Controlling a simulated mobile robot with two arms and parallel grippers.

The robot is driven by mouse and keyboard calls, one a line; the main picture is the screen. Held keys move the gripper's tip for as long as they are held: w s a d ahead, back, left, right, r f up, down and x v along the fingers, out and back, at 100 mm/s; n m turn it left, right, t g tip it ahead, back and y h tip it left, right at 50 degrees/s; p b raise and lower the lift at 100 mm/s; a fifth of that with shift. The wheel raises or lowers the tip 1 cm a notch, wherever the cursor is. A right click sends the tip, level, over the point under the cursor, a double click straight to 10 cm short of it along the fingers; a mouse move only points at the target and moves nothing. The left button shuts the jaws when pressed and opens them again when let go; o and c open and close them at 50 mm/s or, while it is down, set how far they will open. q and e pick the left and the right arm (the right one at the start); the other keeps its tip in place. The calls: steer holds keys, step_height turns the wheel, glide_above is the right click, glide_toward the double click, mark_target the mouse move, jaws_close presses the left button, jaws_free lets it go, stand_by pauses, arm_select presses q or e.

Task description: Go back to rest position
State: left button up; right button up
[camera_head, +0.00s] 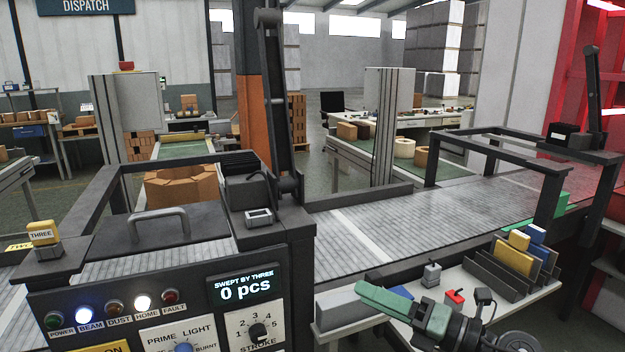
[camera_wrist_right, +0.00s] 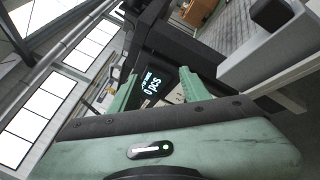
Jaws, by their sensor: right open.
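My right gripper (camera_head: 388,300) comes in from the lower right in the head view, over the white side table. Its pale green fingers point left toward the dark machine panel. In the right wrist view both green fingers (camera_wrist_right: 157,90) stand apart with nothing between them, and the panel's lit display shows beyond. The gripper is open and empty. My left gripper is not in the head view.
The display (camera_head: 246,288) reads 0 pcs on the panel, beside a stroke knob (camera_head: 258,332). A grey mesh conveyor (camera_head: 400,232) runs behind. The side table (camera_head: 468,285) holds a dark rack (camera_head: 500,274) with coloured blocks, a red item (camera_head: 454,298) and a grey item (camera_head: 431,275).

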steer(key=s+d+f+m+t+h, duration=0.1)
steer(key=d+f+m+t+h, duration=0.25)
steer(key=d+m+h, duration=0.65)
steer(key=s+d+f+m+t+h, duration=0.1)
steer(key=d+f+m+t+h, duration=0.3)
steer(key=m, duration=1.2)
steer(key=s+f+m+g+h, duration=0.3)
steer(key=s+f+m+g, duration=0.3)
steer(key=f, duration=0.4)
steer(key=s+a+f+m+g+y, duration=0.15)
steer(key=s+f+g, duration=0.35)
steer(key=s, duration=0.6)
steer(key=s+a+f+m+g+y, duration=0.1)
steer(key=s+a+f+g, duration=0.25)
steer(key=s+f, duration=0.55)
step_height(320, 180, down, 23)
steer(key=s+g, duration=0.1)
steer(key=s, duration=0.2)
steer(key=s+d+f, duration=0.2)
steer(key=s+f, duration=0.6)
steer(key=s+d+f+g+p, duration=0.1)
steer(key=s+f, duration=0.7)
steer(key=shift+s+d+f+h, duration=0.4)
steer(key=shift+h, duration=0.05)
